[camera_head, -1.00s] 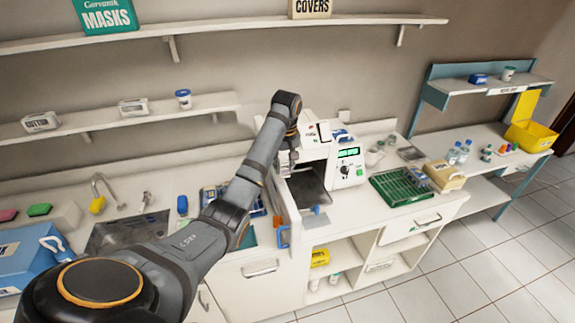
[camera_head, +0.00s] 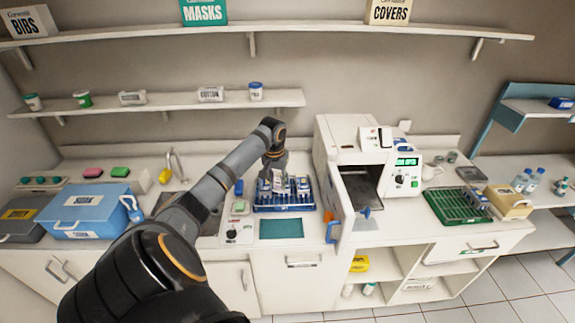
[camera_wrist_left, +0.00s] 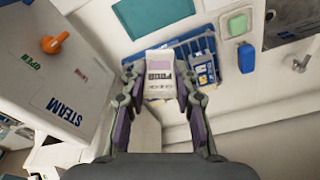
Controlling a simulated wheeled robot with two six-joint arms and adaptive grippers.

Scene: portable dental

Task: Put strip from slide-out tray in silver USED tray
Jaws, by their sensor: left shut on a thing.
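My left gripper (camera_head: 273,180) is at the counter, left of the steam machine and over or in front of a blue rack (camera_head: 284,207). In the left wrist view my left gripper (camera_wrist_left: 161,85) is shut on a small white strip (camera_wrist_left: 160,72) with a purple patch and print. The strip is upright between the fingertips. The grey slide-out tray (camera_head: 362,196) shows in the machine's open chamber. A small silver-grey tray (camera_head: 472,174) lies at the back right of the counter; I cannot read a USED label on it. My right gripper is out of view.
The steam machine (camera_head: 350,140) has its door (camera_head: 339,212) swung open towards the front. A green rack (camera_head: 455,206) and a beige box (camera_head: 508,200) stand to its right. A teal mat (camera_head: 281,228) lies before the blue rack. A sink and blue box (camera_head: 88,210) are left.

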